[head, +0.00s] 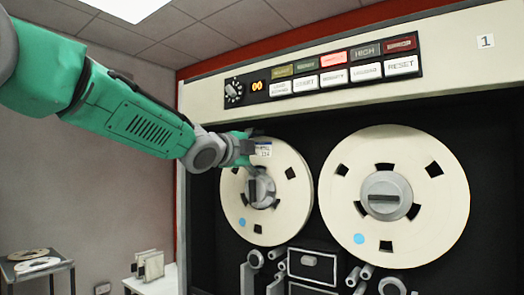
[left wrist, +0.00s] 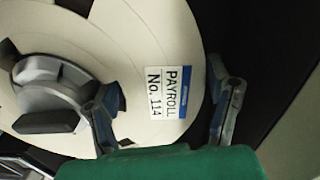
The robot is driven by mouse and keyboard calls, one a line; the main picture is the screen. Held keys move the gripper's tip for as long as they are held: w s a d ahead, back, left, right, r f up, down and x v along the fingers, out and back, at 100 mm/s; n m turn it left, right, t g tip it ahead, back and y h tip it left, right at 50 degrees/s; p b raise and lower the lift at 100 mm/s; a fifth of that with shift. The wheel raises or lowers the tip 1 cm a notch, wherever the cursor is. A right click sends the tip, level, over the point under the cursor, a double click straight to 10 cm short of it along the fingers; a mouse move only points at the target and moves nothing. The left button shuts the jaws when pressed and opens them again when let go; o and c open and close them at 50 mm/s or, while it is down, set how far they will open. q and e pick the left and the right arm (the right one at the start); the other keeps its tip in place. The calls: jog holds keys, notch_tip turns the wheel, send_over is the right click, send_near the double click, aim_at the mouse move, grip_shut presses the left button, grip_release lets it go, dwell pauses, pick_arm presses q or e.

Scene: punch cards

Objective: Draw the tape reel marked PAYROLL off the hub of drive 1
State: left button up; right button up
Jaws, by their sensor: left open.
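The cream PAYROLL reel (head: 283,215) is the left of two reels on the drive marked 1 (head: 485,41). It sits around a grey hub (head: 262,192). In the left wrist view its label, PAYROLL No. 114 (left wrist: 168,91), is plain to read, and the hub (left wrist: 45,88) with its dark bar is at left. My left gripper (head: 252,165) is in front of the reel's upper part. In the left wrist view the gripper (left wrist: 155,88) is open, with one finger near the hub and the other by the outer rim. I cannot tell whether either touches. My right gripper is out of view.
A second cream reel (head: 432,180) is mounted close on the right. A button panel (head: 332,70) is above, and rollers and a head block (head: 311,262) are below. A cart with reels (head: 37,264) and a white table (head: 160,280) stand at left.

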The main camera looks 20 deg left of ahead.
pick_arm(q)
jog(key=shift+a, duration=0.7)
jog(key=shift+s+a, duration=0.1)
jog(key=shift+s, duration=0.05)
jog(key=shift+c, duration=0.9)
jog(key=c, duration=1.3)
jog(key=shift+d+r, duration=0.15)
jog(key=shift+d, duration=0.05)
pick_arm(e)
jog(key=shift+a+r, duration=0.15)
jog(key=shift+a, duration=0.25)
pick_arm(q)
jog(key=shift+r, duration=0.25)
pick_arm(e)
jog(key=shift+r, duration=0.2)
pick_arm(q)
jog(key=shift+b+v, duration=0.4)
jog(key=shift+v, duration=0.9)
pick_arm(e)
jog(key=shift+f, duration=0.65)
pick_arm(q)
jog(key=shift+b+v, duration=0.8)
jog(key=shift+v, duration=1.6)
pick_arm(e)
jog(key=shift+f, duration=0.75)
pick_arm(q)
jog(key=shift+d, duration=0.1)
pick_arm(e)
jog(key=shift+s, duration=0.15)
